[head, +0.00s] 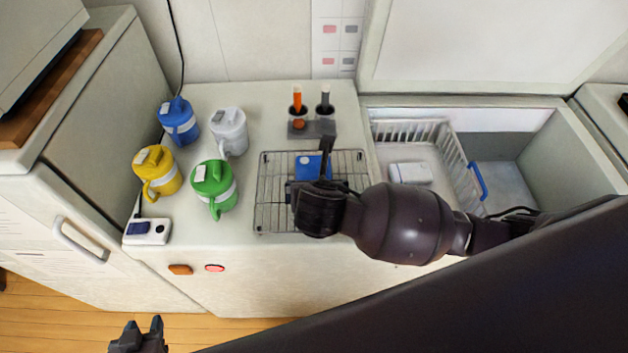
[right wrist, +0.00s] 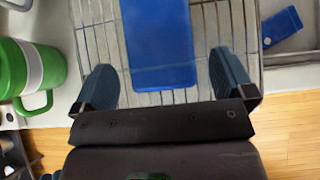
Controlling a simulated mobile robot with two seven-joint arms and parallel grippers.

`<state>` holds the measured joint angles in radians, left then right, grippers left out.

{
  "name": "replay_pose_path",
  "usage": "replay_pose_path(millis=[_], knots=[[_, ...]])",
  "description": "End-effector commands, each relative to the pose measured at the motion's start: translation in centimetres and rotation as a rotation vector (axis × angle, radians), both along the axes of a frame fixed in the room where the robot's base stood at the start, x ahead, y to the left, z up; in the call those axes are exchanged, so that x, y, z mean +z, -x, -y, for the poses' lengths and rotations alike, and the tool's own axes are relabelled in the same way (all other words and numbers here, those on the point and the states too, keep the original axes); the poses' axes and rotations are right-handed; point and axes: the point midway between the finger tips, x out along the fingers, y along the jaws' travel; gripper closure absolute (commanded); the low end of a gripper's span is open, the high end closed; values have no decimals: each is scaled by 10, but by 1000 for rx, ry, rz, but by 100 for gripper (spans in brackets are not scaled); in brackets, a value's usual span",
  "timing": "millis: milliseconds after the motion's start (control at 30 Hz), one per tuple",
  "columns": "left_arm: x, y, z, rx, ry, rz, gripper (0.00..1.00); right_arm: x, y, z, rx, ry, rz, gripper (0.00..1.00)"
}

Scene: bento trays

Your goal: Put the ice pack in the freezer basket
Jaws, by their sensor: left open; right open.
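The blue ice pack (head: 307,166) lies flat on a wire rack (head: 268,190) on the counter. In the right wrist view the ice pack (right wrist: 158,40) lies between the two fingers of my right gripper (right wrist: 165,78), which is open. In the head view my right gripper (head: 309,174) is over the rack and partly covers the ice pack. The white wire freezer basket (head: 432,132) with a blue handle (head: 478,181) sits in the open freezer on the right. A white pack (head: 410,173) lies in its left part. My left gripper (head: 143,325) is open and empty, low at the bottom left.
Blue (head: 178,121), white (head: 229,131), yellow (head: 157,172) and green (head: 214,187) lidded mugs stand left of the rack. A holder (head: 312,129) with two upright tools stands behind it. The freezer's right section (head: 505,182) looks empty. My right arm crosses in front of the freezer.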

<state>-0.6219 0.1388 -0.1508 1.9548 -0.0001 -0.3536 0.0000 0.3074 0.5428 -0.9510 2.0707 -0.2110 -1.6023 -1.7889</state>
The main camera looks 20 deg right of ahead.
Motion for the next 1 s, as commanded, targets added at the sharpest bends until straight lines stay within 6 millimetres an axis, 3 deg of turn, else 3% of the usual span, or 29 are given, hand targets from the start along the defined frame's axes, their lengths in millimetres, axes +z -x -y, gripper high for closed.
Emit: replay_pose_path(millis=[267,600,933,1000], knots=[[3,-3,0,-1,-1,8,57,-12,-14,3,0,0,1,0],[6,-3,0,-2,-1,7,57,-36,-46,10,1,1,1,0],[4,-2,0,-1,-2,4,57,-41,-50,12,1,0,2,0],[4,-2,0,-1,-2,3,57,-40,-50,12,1,1,2,9]])
